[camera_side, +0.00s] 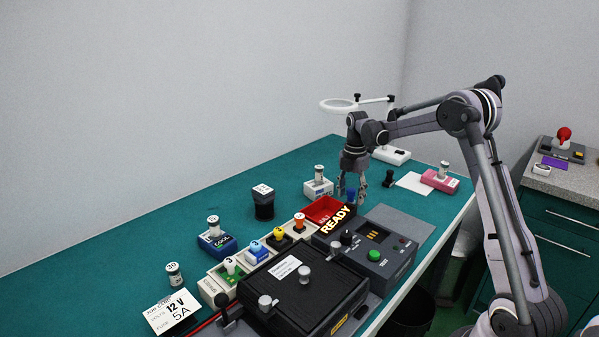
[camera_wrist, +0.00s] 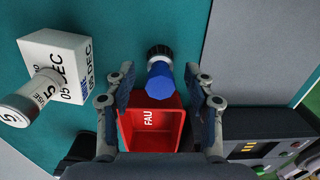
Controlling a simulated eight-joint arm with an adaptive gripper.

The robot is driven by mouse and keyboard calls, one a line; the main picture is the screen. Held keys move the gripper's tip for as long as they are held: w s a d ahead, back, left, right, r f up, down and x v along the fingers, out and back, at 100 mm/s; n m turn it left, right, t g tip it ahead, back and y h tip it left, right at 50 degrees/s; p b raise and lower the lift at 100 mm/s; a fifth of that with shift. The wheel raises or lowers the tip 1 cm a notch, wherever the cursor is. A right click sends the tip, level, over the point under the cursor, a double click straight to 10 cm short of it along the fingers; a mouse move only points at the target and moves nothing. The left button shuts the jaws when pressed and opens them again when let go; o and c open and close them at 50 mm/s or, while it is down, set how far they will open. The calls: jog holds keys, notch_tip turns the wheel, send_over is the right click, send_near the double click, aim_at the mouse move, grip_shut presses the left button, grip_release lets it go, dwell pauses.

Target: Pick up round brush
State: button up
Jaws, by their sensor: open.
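The likely round brush is a small upright piece with a blue faceted top (camera_wrist: 160,84) and a dark ribbed base with a pale rim. It stands on the green table just beyond the red bin; in the side view its blue part (camera_side: 351,194) shows at my fingers. My gripper (camera_wrist: 159,72) is open and empty, pointing down, with one finger on each side of the blue top and gaps visible on both sides. In the side view my gripper (camera_side: 351,200) hangs low behind the READY sign; the exact height between fingertips and table cannot be told.
The red bin (camera_wrist: 135,138) lies close below the fingers. A white dated box (camera_wrist: 75,60) with a cylinder stands left. A control box (camera_side: 375,262) is at right. A black piece (camera_side: 388,178), white paper and a magnifier stand (camera_side: 392,155) are behind.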

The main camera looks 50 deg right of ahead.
jog(key=shift+c, duration=0.3)
grip_shut()
jog(key=shift+r, duration=0.15)
